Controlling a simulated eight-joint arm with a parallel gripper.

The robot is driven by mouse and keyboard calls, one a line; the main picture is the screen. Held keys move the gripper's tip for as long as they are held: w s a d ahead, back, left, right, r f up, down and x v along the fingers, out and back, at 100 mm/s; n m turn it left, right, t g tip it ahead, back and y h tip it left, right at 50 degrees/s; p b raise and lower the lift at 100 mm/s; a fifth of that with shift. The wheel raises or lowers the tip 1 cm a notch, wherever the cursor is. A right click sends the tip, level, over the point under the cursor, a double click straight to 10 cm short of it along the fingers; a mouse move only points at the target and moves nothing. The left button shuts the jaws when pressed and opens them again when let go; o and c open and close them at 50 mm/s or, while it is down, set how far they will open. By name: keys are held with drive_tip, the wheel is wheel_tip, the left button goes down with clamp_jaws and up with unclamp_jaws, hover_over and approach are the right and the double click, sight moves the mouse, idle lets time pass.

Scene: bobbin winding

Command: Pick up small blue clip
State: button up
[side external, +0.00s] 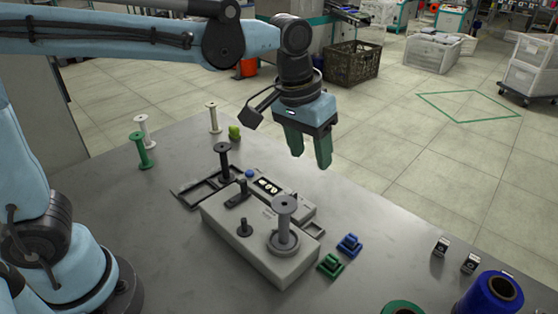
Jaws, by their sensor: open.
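A small blue clip (349,245) lies on the grey table, right of the winding machine and just behind a green clip (330,265). My gripper (309,160) hangs in the air above the back of the winding machine, up and to the left of the blue clip. Its two green fingers point down and are apart, with nothing between them. The blue clip is in full view and not touched by my gripper.
The grey winding machine (262,252) carries a grey bobbin (285,222) close to the clips. White, green and dark bobbins stand at the left. A blue spool (490,295) and two small metal-and-black pieces are at the right. The table between the clips and these pieces is clear.

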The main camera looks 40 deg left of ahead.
sight(352, 237)
drive_tip(key=w+d+f+g, duration=0.1)
drive_tip(key=d+f, duration=0.1)
drive_tip(key=d, duration=0.3)
drive_tip(key=w+d+f+g, duration=0.1)
drive_tip(key=w+d+f, duration=0.1)
drive_tip(key=d, duration=0.3)
drive_tip(key=shift+y, duration=0.4)
drive_tip(key=f, duration=1.1)
drive_tip(key=shift+s+f, duration=0.2)
drive_tip(key=shift+f, duration=0.2)
clamp_jaws()
